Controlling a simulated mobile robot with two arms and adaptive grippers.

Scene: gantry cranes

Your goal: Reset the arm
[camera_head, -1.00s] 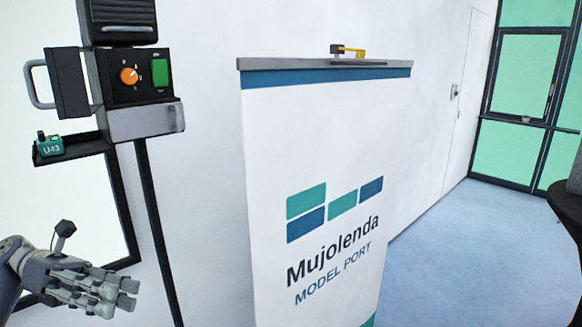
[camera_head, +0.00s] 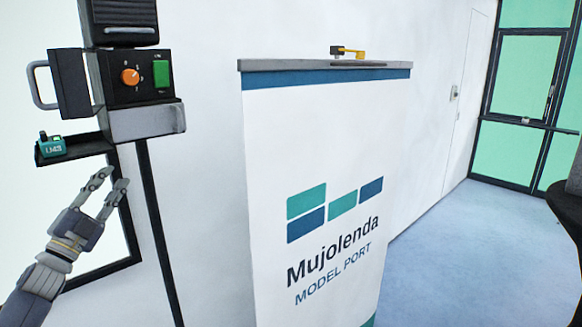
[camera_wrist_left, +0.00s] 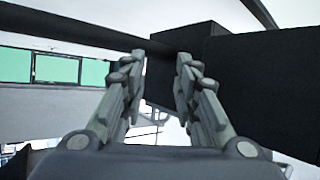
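My left gripper (camera_head: 114,181) is in the lower left of the head view, fingers pointing up and slightly right. Its two fingers are apart with nothing between them. It is below the black shelf (camera_head: 83,148) and apart from it in the picture. In the left wrist view the open gripper (camera_wrist_left: 160,62) faces large dark box-like shapes (camera_wrist_left: 240,85), with no object between the fingers. My right gripper is not in view.
A black control box (camera_head: 120,85) has an orange knob (camera_head: 130,76) and a green button (camera_head: 161,74). A teal item (camera_head: 52,147) lies on the shelf. A black post (camera_head: 155,220) stands below. A white banner (camera_head: 315,140) stands to the right. Blue floor (camera_head: 440,240) lies beyond it.

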